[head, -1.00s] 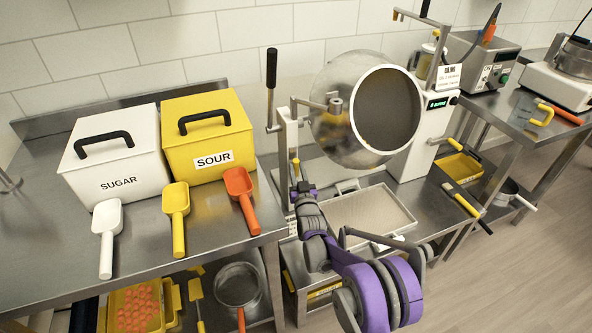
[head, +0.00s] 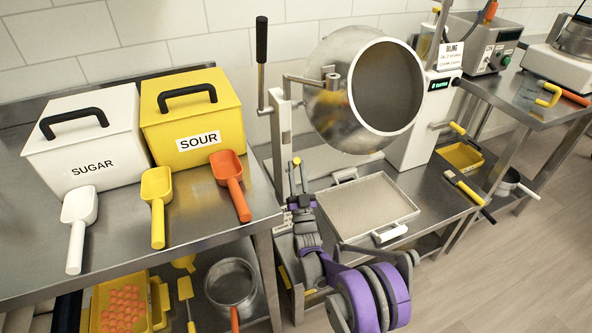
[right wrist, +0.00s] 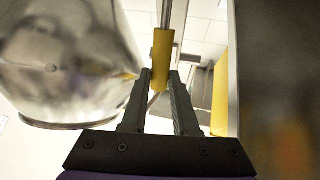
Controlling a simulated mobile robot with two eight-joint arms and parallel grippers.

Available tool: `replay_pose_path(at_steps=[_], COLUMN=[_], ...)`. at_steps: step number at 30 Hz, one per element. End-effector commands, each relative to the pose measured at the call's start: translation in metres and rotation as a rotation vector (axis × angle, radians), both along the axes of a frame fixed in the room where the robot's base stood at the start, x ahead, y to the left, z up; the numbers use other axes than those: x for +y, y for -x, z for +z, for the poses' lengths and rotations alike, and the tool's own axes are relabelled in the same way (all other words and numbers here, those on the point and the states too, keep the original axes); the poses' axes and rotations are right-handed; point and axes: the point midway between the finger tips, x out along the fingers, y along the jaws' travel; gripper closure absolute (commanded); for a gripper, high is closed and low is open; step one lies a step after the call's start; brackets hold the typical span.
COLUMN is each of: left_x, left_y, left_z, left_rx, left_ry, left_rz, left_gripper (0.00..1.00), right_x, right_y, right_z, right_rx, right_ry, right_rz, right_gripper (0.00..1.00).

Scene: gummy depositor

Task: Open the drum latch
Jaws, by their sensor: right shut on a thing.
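The steel drum (head: 365,90) hangs on its stand with its round mouth facing front right. The drum also fills the left of the right wrist view (right wrist: 70,60). A slim yellow latch handle (head: 297,163) is upright beside the left post of the stand. In the right wrist view the yellow handle (right wrist: 163,55) sits on a thin metal rod, its lower end between my fingertips. My right gripper (head: 298,192) is shut on this handle from below; the fingers (right wrist: 161,85) hide its lower end. My left gripper is out of view.
A black-knobbed lever (head: 261,50) rises left of the drum. A mesh tray (head: 365,207) lies below the drum. The white SUGAR bin (head: 88,150), yellow SOUR bin (head: 197,125) and scoops stand on the left table. Open floor (head: 500,270) is at right.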

Motion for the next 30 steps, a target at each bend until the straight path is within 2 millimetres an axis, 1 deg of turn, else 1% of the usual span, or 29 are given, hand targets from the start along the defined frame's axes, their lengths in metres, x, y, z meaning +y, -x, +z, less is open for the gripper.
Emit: replay_pose_path(at_steps=[9,10,14,15,25,28,30], left_x=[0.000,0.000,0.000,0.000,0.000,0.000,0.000], left_y=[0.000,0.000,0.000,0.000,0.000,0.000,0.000], left_z=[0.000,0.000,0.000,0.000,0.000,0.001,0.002], left_rx=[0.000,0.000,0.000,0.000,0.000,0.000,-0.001], left_ry=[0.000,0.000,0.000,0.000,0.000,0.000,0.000], left_rz=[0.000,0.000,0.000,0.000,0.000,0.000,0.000], left_gripper=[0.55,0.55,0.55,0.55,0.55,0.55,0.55], right_x=[0.000,0.000,0.000,0.000,0.000,-0.001,-0.001], right_y=[0.000,0.000,0.000,0.000,0.002,0.011,0.021], right_z=[0.000,0.000,0.000,0.000,-0.002,-0.008,-0.014], right_rx=[-0.002,-0.002,-0.001,-0.001,-0.001,-0.001,-0.001], right_ry=[-0.001,-0.001,-0.001,-0.001,-0.001,-0.001,-0.001], right_rz=[0.000,0.000,0.000,0.000,0.000,0.000,0.000], right_gripper=[1.00,0.69,0.45,0.42,0.42,0.42,0.42])
